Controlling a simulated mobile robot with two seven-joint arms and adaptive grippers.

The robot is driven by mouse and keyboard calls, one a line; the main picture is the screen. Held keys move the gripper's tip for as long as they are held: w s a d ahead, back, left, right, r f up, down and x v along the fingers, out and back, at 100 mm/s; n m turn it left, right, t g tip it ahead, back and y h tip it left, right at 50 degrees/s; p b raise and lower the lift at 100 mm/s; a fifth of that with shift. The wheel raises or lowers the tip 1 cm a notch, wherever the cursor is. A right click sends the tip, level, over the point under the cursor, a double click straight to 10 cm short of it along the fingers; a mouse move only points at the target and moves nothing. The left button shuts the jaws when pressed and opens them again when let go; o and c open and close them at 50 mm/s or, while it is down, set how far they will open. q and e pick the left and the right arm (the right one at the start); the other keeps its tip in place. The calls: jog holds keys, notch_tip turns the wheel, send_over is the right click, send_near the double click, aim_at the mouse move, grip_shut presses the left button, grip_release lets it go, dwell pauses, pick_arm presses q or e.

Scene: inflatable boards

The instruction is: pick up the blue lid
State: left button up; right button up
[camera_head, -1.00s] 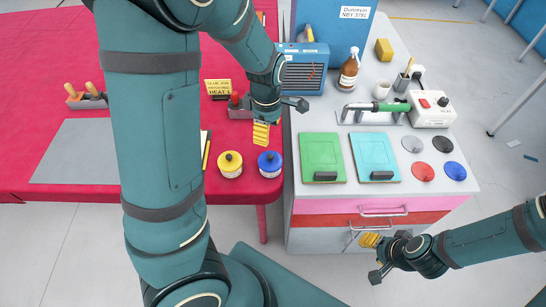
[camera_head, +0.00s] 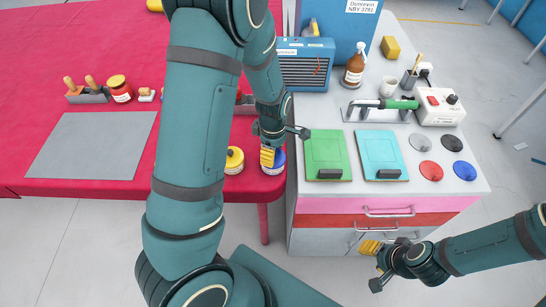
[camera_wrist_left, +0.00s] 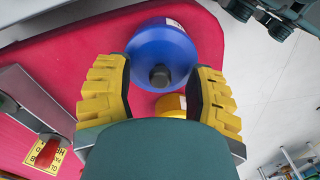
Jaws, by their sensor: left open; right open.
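The blue lid (camera_head: 279,158) is on a jar at the right edge of the red table, partly hidden by my left gripper (camera_head: 267,156) in the head view. In the left wrist view, the blue lid (camera_wrist_left: 160,48) shows a dark knob in its middle. My left gripper (camera_wrist_left: 162,68) is open, its yellow fingers on either side of the knob; I cannot tell whether they touch the lid. My right gripper (camera_head: 370,247) is open and empty in front of the cabinet drawers, away from the lid.
A yellow-lidded jar (camera_head: 234,160) stands just left of the blue one. The cabinet (camera_head: 410,192) adjoins on the right, with a green board (camera_head: 328,152), a turquoise board (camera_head: 379,150) and several coloured discs. A grey mat (camera_head: 93,146) lies on the red table (camera_head: 100,35).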

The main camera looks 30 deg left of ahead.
pick_arm(q)
jog(key=shift+f, duration=0.1)
jog(key=shift+c, duration=0.4)
grip_shut()
